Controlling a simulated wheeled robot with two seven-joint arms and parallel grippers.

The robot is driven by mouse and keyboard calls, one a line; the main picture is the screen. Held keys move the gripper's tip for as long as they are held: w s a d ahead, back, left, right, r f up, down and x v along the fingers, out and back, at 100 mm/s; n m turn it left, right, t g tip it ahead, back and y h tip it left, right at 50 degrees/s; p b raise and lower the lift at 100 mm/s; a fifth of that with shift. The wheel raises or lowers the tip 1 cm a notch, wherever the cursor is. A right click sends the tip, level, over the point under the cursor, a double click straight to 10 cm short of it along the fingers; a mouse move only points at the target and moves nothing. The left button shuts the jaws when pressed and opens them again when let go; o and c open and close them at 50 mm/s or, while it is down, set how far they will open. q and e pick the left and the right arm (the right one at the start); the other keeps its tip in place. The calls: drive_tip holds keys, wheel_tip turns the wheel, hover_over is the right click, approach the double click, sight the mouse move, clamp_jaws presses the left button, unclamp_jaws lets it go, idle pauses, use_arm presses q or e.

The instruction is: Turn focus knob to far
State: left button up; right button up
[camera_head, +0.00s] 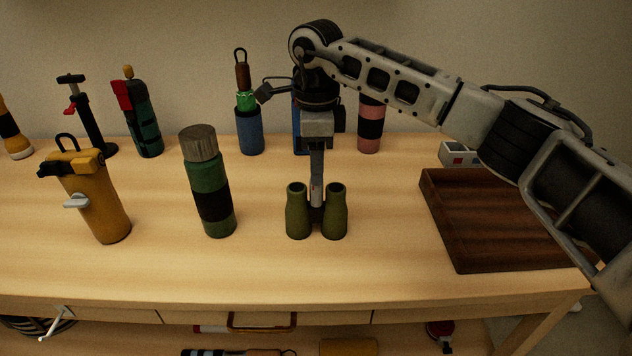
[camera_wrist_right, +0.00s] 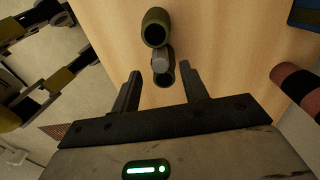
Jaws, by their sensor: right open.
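The olive-green binoculars (camera_head: 296,212) stand upright near the middle of the table, their two barrels side by side. My right gripper (camera_head: 317,192) reaches down from above, just behind and between the barrels. In the right wrist view the grey focus knob (camera_wrist_right: 160,60) lies between the two barrels of the binoculars (camera_wrist_right: 154,25). The open fingers of my right gripper (camera_wrist_right: 159,78) point toward the knob, one to each side of it. Contact with the knob cannot be told. The knob's setting is not readable. My left gripper is not in view.
A green bottle (camera_head: 206,175) and a yellow container (camera_head: 97,205) stand to the left. A blue bottle (camera_head: 250,132) and a pink-and-black cylinder (camera_head: 370,132) stand behind. A dark wooden tray (camera_head: 490,225) lies to the right. The table front is clear.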

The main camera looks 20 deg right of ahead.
sight(316, 191)
wheel_tip(316, 191, down, 5)
idle(0.3)
clamp_jaws()
